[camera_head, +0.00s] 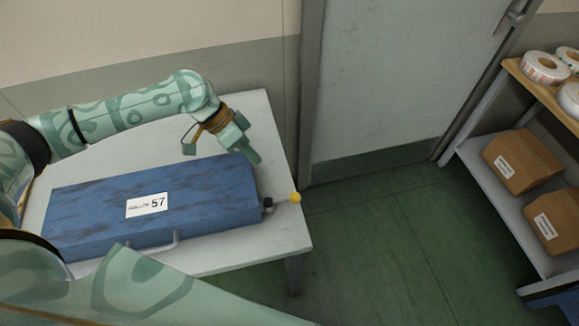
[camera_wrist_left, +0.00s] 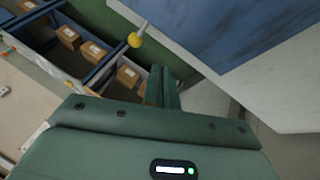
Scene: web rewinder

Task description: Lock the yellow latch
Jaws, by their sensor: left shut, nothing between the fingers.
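The yellow latch knob (camera_head: 296,197) sits at the end of a thin rod at the right end of the blue box (camera_head: 100,209), near the table's right edge. The knob also shows in the left wrist view (camera_wrist_left: 135,40), beyond my fingers and apart from them. My left gripper (camera_head: 254,158) is above the far right corner of the box, with its fingers shut and empty, up and left of the knob. In the left wrist view my left fingers (camera_wrist_left: 162,88) are together. My right gripper is not in view; a green arm part of mine crosses the bottom of the head view.
The white table (camera_head: 262,122) carries the box, which has a number 57 label (camera_head: 147,205) and a front handle (camera_head: 155,247). A shelf (camera_head: 490,190) with cardboard boxes (camera_head: 522,161) and white rolls (camera_head: 545,67) stands at the right. Green floor (camera_head: 370,240) between is clear.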

